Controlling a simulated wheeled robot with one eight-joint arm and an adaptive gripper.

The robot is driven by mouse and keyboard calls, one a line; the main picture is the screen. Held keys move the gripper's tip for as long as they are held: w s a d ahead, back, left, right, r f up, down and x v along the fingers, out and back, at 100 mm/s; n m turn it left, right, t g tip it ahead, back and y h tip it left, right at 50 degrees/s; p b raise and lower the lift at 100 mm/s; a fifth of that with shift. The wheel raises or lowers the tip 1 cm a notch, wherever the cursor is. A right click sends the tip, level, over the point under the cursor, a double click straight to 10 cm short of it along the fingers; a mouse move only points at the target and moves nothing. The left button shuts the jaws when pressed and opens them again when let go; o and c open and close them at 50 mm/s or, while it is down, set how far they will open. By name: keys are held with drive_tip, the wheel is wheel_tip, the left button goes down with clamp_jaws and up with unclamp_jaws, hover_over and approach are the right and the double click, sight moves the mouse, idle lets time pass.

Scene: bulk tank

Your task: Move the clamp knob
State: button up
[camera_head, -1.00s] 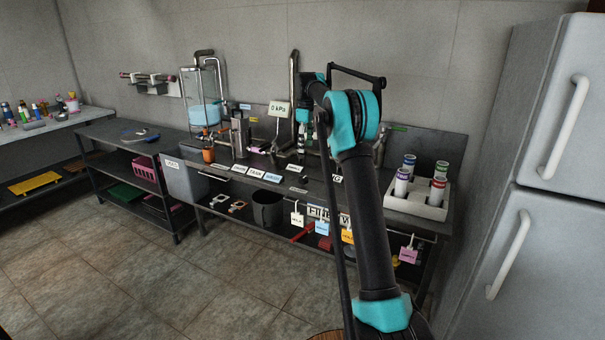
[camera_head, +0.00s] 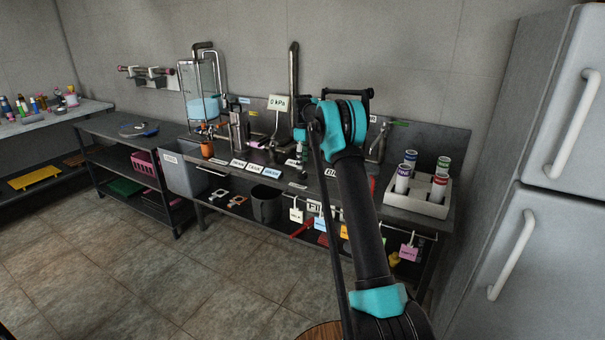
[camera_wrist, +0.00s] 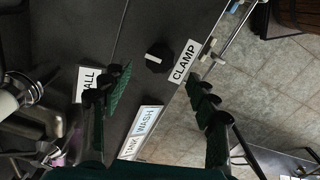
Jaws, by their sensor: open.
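The clamp knob (camera_wrist: 158,58) is black with a light mark on it. In the wrist view it sits on the dark bench top beside the white CLAMP label (camera_wrist: 187,62). My gripper (camera_wrist: 160,92) is open, with one dark finger at the left and one at the right. The knob shows ahead of the fingertips, roughly between them, and nothing is held. I cannot tell the exact height of the fingers above the knob. In the head view my arm covers much of the bench, and I cannot make out the knob there.
A tank-wash label (camera_wrist: 141,132) and a partly hidden label (camera_wrist: 88,82) lie near the fingers. Metal pipework (camera_wrist: 35,115) stands at the left of the wrist view. In the head view, a white rack (camera_head: 418,202) with colored-cap bottles stands right of my arm. Open floor (camera_head: 150,270) lies in front.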

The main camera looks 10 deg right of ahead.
sight(303, 174)
drive_tip(key=shift+f, duration=3.05)
drive_tip(key=c, duration=1.2)
